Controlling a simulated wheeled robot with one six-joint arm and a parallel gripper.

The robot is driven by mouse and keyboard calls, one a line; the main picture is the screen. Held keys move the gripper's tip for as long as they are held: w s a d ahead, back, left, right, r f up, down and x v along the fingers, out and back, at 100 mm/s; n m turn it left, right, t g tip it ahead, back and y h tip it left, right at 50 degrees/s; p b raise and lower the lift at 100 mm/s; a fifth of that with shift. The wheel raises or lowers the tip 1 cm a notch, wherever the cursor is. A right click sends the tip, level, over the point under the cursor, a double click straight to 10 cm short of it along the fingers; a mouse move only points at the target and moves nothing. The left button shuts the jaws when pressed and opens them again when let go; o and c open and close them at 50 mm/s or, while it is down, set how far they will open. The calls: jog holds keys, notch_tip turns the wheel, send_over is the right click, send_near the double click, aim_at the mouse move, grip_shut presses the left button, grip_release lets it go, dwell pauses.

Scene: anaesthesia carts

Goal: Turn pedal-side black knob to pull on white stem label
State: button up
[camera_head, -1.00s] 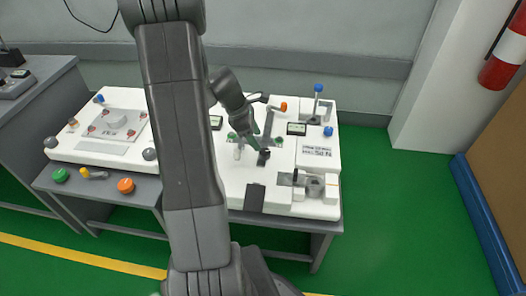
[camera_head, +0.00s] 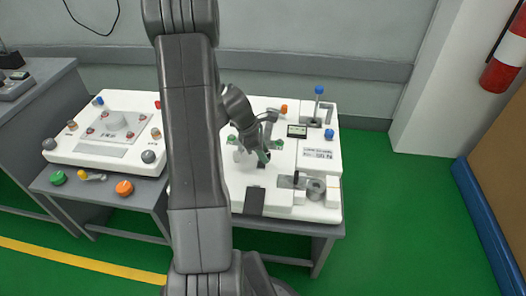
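The right-hand white panel (camera_head: 322,211) stands on a grey table. A black pedal-like plate (camera_head: 255,202) is at its front edge. Just behind this plate is a small black knob (camera_head: 262,164), partly hidden by my gripper. My gripper (camera_head: 263,155) points down at the knob, at or just above it; I cannot tell whether they touch. Its fingers are too small and overlapped to show whether they are open or shut. A short pale stem (camera_head: 238,154) stands left of the knob; I cannot read any label on it.
Close around my gripper are green parts (camera_head: 277,143), an orange knob (camera_head: 283,109) and a small display (camera_head: 297,131). My arm hides the panel's left part.

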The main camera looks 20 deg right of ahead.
dwell(0.3)
jog(key=m+p, duration=0.1)
jog(key=m, duration=0.1)
jog(key=m+g+p, duration=0.1)
jog(key=m, duration=0.1)
jog(key=shift+w+d+r+y, duration=0.1)
jog(key=shift+r+y, duration=0.05)
jog(key=shift+y, duration=0.15)
jog(key=m+g+y+p, duration=0.1)
jog(key=m+p, duration=0.1)
jog(key=m, duration=0.2)
jog(key=shift+w+d, duration=0.1)
jog(key=m+y, duration=0.1)
jog(key=m, duration=0.1)
jog(key=m+y+p, duration=0.1)
jog(key=m, duration=0.2)
jog(key=shift+d+g, duration=0.15)
jog(key=shift+g, duration=0.15)
jog(key=shift+d+m+y+p, duration=0.1)
jog(key=shift+m+y+p, duration=0.55)
jog(key=shift+m, duration=1.25)
jog(key=shift+m+y, duration=0.3)
jog(key=shift+y, duration=0.05)
jog(key=o, duration=1)
